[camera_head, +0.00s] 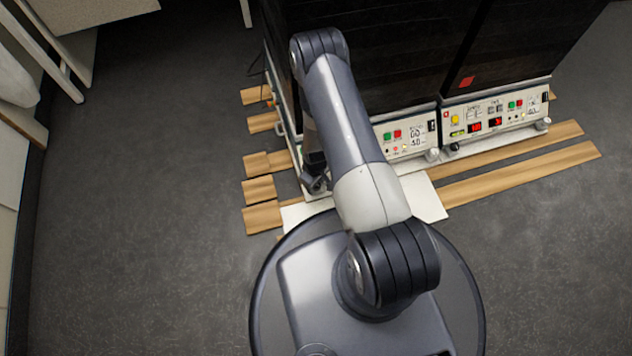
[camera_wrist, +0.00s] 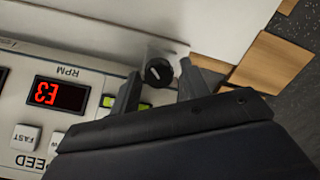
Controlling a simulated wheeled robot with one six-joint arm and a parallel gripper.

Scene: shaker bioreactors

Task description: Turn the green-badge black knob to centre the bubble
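A round black knob (camera_wrist: 158,71) with a pale mark sits on a light bracket at the panel's corner in the wrist view. My gripper (camera_wrist: 160,76) is open, with one finger on each side of the knob. The fingers look apart from it, though the depth of the gap is hard to judge. A green-yellow strip (camera_wrist: 108,101) shows on the panel, partly covered by the left finger. I cannot make out a bubble in it. In the head view my gripper (camera_head: 315,180) is low beside the left shaker's front, and my arm hides the knob.
The wrist view shows a red RPM display (camera_wrist: 58,94) and a FAST button (camera_wrist: 25,137), upside down. In the head view, a second shaker panel (camera_head: 495,113) stands to the right. Wooden boards (camera_head: 520,177) and a white sheet (camera_head: 425,198) lie on the floor. Grey floor is clear at left.

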